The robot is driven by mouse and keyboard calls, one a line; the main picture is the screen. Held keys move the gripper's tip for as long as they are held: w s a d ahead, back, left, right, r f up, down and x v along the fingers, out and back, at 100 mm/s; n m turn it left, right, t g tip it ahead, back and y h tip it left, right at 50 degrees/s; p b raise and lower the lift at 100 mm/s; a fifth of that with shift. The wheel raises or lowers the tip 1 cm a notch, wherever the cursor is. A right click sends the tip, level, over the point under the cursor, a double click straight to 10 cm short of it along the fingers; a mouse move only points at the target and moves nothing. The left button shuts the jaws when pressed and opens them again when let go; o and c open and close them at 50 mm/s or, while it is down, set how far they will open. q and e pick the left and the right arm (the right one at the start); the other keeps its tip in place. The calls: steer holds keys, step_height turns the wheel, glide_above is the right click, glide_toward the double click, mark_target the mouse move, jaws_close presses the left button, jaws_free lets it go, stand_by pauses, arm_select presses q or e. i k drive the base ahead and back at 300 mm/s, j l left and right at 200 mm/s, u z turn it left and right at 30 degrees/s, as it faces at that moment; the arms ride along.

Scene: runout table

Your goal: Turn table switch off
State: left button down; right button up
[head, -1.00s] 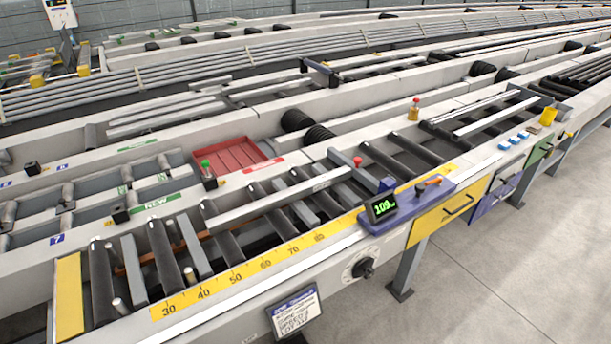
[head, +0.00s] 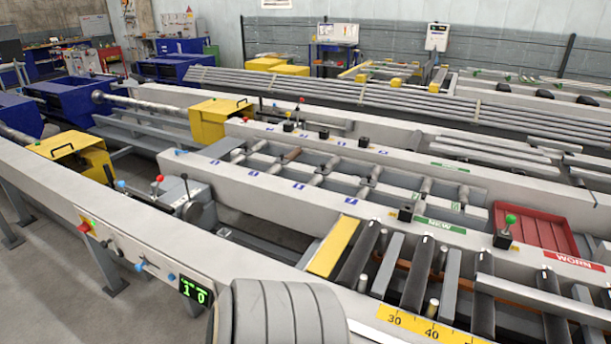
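The black rotary switch on a pale plate, seen on the front of the runout table in the earlier head view, is outside the current view. The near table's front rail (head: 165,245) runs from the left down to the bottom centre. On its face sit a red button (head: 83,228), a small black knob (head: 118,252), a blue-ended lever (head: 147,266) and a green-lit display (head: 195,291). I cannot tell whether any of these is the table switch. Neither of my grippers is in view.
A grey rounded part of my arm covers the rail at bottom centre. A yellow scale (head: 425,328), rollers (head: 412,275), a red tray (head: 537,230) and a green-topped lever (head: 507,228) lie right. Yellow machine covers (head: 75,152) stand left. The floor (head: 75,290) at lower left is clear.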

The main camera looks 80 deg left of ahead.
mark_target(85, 227)
steer(key=u, duration=1.85)
